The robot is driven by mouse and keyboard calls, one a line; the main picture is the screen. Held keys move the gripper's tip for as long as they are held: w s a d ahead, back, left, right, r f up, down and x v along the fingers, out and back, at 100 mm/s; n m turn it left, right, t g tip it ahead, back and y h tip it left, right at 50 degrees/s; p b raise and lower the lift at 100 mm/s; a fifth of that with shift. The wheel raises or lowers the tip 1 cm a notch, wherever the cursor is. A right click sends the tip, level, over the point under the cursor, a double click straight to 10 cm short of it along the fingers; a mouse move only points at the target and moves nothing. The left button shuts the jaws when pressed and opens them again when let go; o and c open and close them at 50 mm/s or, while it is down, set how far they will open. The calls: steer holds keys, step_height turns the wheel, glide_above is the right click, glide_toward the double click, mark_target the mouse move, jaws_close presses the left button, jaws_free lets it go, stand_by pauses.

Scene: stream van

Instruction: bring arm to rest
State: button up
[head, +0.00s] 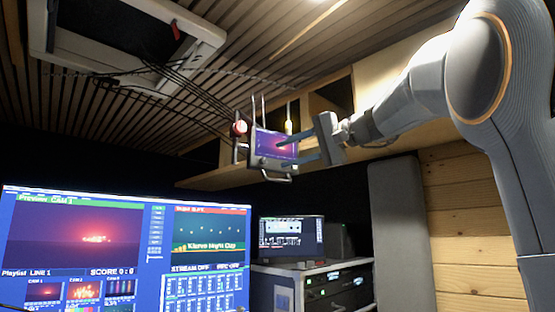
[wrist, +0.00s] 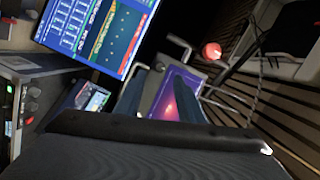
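My gripper (head: 282,153) is at the end of my arm, which reaches in from the right in the head view. Its two blue-grey fingers point left and stand apart, with nothing seen held between them. They overlap a small monitor (head: 262,148) with a purple-pink screen and a handle-like frame. Whether they touch it cannot be told. In the wrist view the fingers (wrist: 163,98) are spread, with the monitor's screen (wrist: 172,90) showing beyond and between them.
A red round lamp (head: 239,128) is beside the small monitor. Cables (head: 185,92) run down from the ceiling hatch (head: 130,30). A shelf (head: 380,158) lies behind my arm. A large display (head: 120,245) fills the lower left, with a rack (head: 335,285) and laptop-like screen (head: 291,236) right of it.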

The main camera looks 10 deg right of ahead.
steer(key=shift+v, duration=1.1)
step_height(320, 180, down, 34)
steer(key=s+a+g+h+p, duration=0.2)
steer(key=a+g+h+p, duration=0.1)
steer(key=g+h+p, duration=0.25)
steer(key=s+f+n+g+h+p, duration=0.4)
steer(key=s+f+n+g+h, duration=0.1)
steer(key=s+f, duration=2)
steer(key=s+n+g, duration=0.1)
steer(key=s+g, duration=0.1)
steer(key=s, duration=0.1)
steer(key=shift+d+f+n, duration=0.2)
steer(key=shift+f+n, duration=0.05)
steer(key=shift+n, duration=0.05)
steer(key=shift+h, duration=0.25)
